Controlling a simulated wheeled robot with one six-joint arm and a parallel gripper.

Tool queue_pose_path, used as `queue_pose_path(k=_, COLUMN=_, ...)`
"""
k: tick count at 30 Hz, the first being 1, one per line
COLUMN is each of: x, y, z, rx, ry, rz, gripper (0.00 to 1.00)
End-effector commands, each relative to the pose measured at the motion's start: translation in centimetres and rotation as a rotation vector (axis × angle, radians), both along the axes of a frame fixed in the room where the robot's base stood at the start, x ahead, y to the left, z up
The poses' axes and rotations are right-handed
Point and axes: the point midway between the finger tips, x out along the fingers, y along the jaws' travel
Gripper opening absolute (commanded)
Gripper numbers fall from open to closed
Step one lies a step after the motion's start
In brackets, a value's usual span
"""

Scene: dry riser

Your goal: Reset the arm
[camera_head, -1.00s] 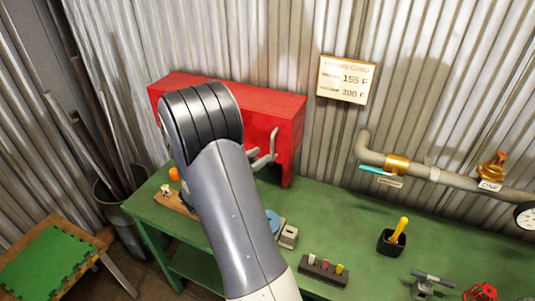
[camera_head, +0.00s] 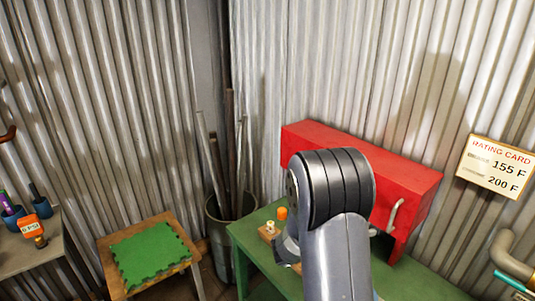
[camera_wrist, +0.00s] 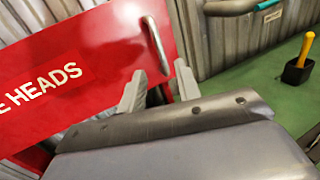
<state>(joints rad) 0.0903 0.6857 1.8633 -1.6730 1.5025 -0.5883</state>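My arm rises in front of the red cabinet (camera_head: 400,175) in the head view and hides part of it. My gripper (camera_wrist: 160,72) shows in the wrist view with its two pale fingers apart. No held object shows between them. The red cabinet front (camera_wrist: 95,50) fills the left of the wrist view, with white lettering ending in "HEADS". Its metal handle (camera_wrist: 157,45) appears between and beyond the fingertips; I cannot tell whether they touch it.
The green workbench (camera_head: 420,284) carries the cabinet. A stool with a green mat (camera_head: 150,254), a bin of rods (camera_head: 217,232) and a side table (camera_head: 45,262) stand left. A rating card (camera_head: 496,168) hangs right. A black cup (camera_wrist: 297,72) stands on the bench.

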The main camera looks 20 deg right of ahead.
Motion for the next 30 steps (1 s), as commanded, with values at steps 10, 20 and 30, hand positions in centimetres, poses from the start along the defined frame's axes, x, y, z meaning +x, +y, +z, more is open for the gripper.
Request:
queue_pose_path(k=10, x=0.1, y=-6.1, z=0.3, rx=0.000, ry=0.001, rz=-0.005, gripper=0.32)
queue_pose_path(k=20, x=0.1, y=-7.8, z=0.1, rx=0.002, ry=0.002, rz=0.005, gripper=0.32)
queue_pose_path(k=30, x=-0.3, y=-6.8, z=-0.1, rx=0.002, ry=-0.001, rz=0.001, gripper=0.32)
